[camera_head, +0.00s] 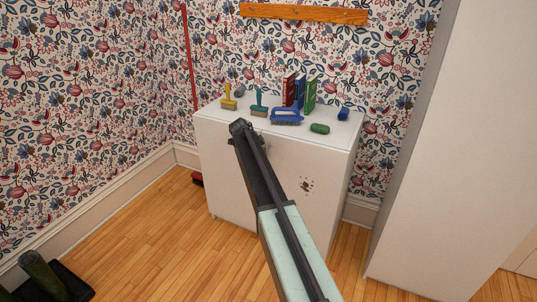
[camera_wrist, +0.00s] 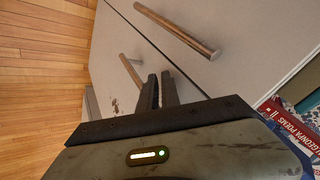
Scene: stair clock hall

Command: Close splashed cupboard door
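The white cupboard (camera_head: 225,160) stands against the papered wall. The splashed door (camera_head: 318,212) is its right-hand front door, with a dark brown splash mark (camera_head: 307,185). The mark also shows in the wrist view (camera_wrist: 115,106). A dark seam runs between the two doors; I cannot tell whether the splashed door is fully flush. In the wrist view a bar handle (camera_wrist: 132,71) is on the splashed door and another handle (camera_wrist: 178,31) on the other door. My gripper (camera_head: 238,127) is in front of the cupboard, its fingers (camera_wrist: 160,88) close together and empty, near the seam. My arm hides part of the front.
Brushes (camera_head: 286,117), books (camera_head: 300,91) and a green roll (camera_head: 320,128) stand or lie on the cupboard top. A tall white unit (camera_head: 430,180) is at the right. A dark tray (camera_head: 70,280) is on the floor at lower left. The wooden floor (camera_head: 150,235) left of the cupboard is mostly clear.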

